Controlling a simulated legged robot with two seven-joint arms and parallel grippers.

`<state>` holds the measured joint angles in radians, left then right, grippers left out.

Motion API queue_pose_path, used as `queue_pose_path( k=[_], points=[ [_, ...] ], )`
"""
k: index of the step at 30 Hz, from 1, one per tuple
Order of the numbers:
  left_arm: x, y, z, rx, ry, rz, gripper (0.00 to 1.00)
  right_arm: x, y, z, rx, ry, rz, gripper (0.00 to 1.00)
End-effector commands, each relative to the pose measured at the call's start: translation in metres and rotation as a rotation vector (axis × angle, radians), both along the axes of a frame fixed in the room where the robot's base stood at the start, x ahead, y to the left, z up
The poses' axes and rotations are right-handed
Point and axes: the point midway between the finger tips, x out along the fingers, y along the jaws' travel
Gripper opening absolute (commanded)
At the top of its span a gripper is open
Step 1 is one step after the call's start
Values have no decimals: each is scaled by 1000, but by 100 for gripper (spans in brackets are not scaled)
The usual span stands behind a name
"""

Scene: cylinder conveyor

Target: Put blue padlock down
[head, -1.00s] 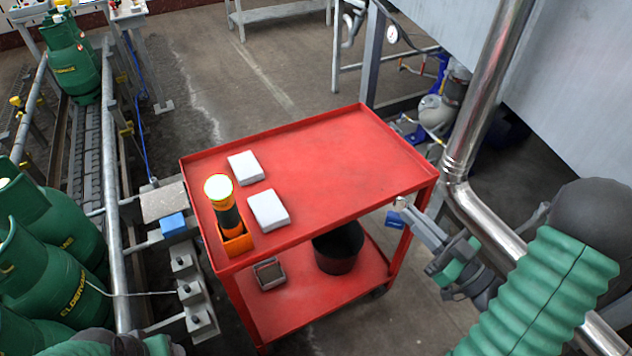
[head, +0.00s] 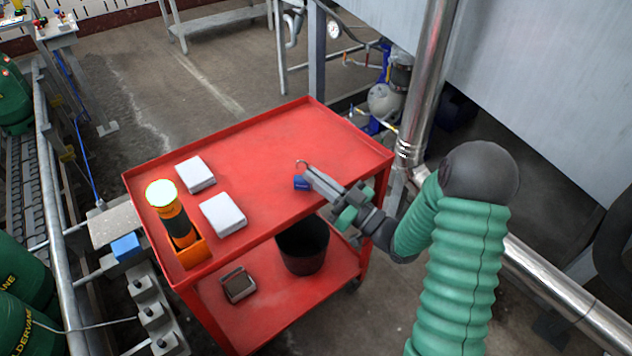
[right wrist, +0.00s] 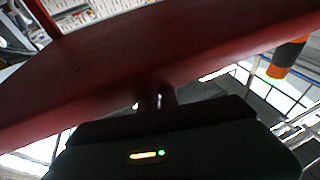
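The small blue padlock (head: 301,183) hangs at the tip of my right gripper (head: 308,173), over the right half of the red cart's top tray (head: 275,140). Its thin shackle shows just above the fingertips. My right gripper looks shut on the padlock. Whether the padlock touches the tray cannot be told. In the right wrist view the fingers (right wrist: 155,98) are small and dark against the red tray, and the padlock cannot be made out. My left gripper is not in view.
Two white boxes (head: 196,174) (head: 223,214) and an orange-black lamp (head: 172,213) in an orange holder occupy the tray's left part. The tray's back and middle are clear, within a raised rim. A black bucket (head: 303,245) stands on the lower shelf.

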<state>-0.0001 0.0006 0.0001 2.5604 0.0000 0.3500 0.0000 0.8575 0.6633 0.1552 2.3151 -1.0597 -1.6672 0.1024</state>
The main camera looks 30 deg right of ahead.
Motion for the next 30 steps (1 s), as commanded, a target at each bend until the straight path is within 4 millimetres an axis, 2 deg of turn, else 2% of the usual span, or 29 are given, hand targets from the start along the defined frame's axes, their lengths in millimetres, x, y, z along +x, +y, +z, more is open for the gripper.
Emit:
queue_pose_path(
  k=[5, 11, 20, 23, 30],
  points=[
    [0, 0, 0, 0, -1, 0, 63, 0, 0, -1, 0, 3, 0, 0],
    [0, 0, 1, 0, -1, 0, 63, 0, 0, -1, -1, 3, -1, 26],
    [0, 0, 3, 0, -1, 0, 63, -2, -1, 1, -1, 4, -2, 26],
    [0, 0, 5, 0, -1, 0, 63, -14, -6, -3, -1, 6, -4, 26],
    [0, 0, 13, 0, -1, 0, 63, -71, -26, -18, 2, 7, -6, 26]
  ],
)
